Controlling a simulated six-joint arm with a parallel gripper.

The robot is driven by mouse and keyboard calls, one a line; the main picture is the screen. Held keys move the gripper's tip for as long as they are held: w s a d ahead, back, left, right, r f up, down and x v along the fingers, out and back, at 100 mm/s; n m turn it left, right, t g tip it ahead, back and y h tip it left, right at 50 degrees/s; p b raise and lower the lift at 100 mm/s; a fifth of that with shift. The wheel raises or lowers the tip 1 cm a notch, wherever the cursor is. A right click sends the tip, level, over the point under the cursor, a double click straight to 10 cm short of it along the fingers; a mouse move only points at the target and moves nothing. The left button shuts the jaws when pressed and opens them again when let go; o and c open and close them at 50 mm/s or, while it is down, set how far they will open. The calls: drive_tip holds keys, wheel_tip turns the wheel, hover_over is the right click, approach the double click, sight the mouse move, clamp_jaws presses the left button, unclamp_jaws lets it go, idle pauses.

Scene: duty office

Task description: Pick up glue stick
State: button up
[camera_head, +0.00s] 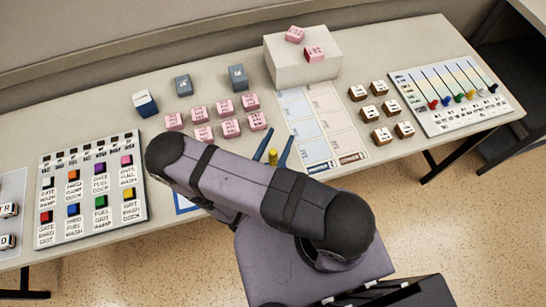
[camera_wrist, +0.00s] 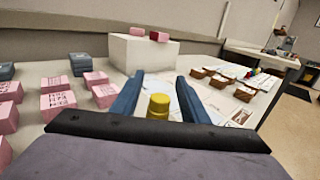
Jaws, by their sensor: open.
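A small yellow cylinder, likely the glue stick (camera_head: 273,156), shows near the front middle of the table; my arm hides what lies around its lower part. In the wrist view the yellow cylinder (camera_wrist: 158,105) appears upright between my two blue fingers, with its lower part hidden behind the dark wrist edge. My gripper (camera_head: 276,148) is open, its fingers on either side of the cylinder. In the wrist view my gripper (camera_wrist: 160,80) has visible gaps between each finger and the cylinder. I see no label on it.
Pink blocks (camera_head: 231,127) stand left of my gripper, and brown blocks (camera_head: 382,134) stand to the right. A white box (camera_head: 304,70) with two pink blocks on top is behind. A printed sheet (camera_head: 318,125) lies close right. Panels lie at left (camera_head: 92,190) and right (camera_head: 450,97).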

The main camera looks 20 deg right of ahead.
clamp_jaws()
drive_tip(key=shift+r, duration=0.15)
wheel_tip(320, 180, up, 10)
drive_tip(key=p, duration=0.8)
